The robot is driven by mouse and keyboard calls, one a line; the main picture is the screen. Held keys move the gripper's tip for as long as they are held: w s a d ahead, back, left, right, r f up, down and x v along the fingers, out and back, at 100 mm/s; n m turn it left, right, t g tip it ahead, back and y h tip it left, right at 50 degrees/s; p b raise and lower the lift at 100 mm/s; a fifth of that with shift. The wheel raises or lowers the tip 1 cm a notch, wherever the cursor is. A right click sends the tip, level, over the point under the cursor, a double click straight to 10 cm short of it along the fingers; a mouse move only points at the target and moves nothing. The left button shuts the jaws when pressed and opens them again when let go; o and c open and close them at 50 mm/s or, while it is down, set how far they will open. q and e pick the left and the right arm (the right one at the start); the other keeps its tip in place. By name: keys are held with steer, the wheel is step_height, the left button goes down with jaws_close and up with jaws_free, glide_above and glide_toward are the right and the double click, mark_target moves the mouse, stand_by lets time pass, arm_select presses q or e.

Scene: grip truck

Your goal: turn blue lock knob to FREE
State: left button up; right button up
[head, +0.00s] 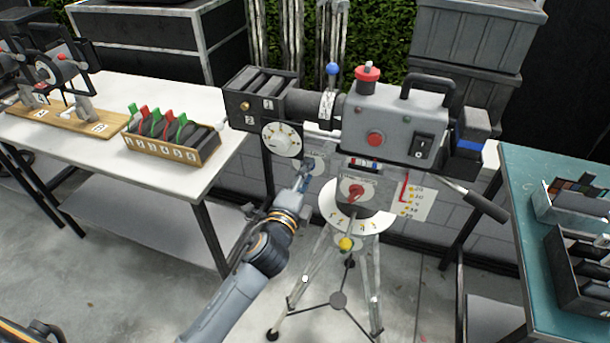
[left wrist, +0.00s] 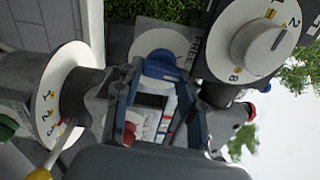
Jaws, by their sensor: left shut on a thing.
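The grey camera (head: 385,125) stands on a tripod with a white dial plate. My left gripper (head: 304,183) reaches up to a small dial under the lens side. In the left wrist view, the blue lock knob (left wrist: 161,68) sits between its fingertips, on a pale round plate (left wrist: 150,38). The word FREE is printed on that plate, to the right of the knob. The gripper is shut on the knob. In the head view the gripper largely hides the knob. I cannot tell exactly where its pointer stands. My right gripper is not in view.
A white numbered dial (head: 282,140) is close above the gripper. The red knob (head: 356,191) and the yellow-tipped lever (head: 346,243) are to its right. A white table (head: 160,180) stands left, a green-topped table (head: 530,240) right. The pan handle (head: 485,205) sticks out right.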

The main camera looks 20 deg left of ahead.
arm_select(q)
steer(key=shift+r+n+p, duration=0.15)
steer(key=shift+n+p, duration=0.2)
steer(key=shift+n, duration=3.25)
steer(key=o, duration=1.2)
steer(key=shift+w, duration=0.1)
steer(key=shift+c, duration=0.2)
steer(key=s, duration=0.8)
steer(key=shift+a, duration=0.15)
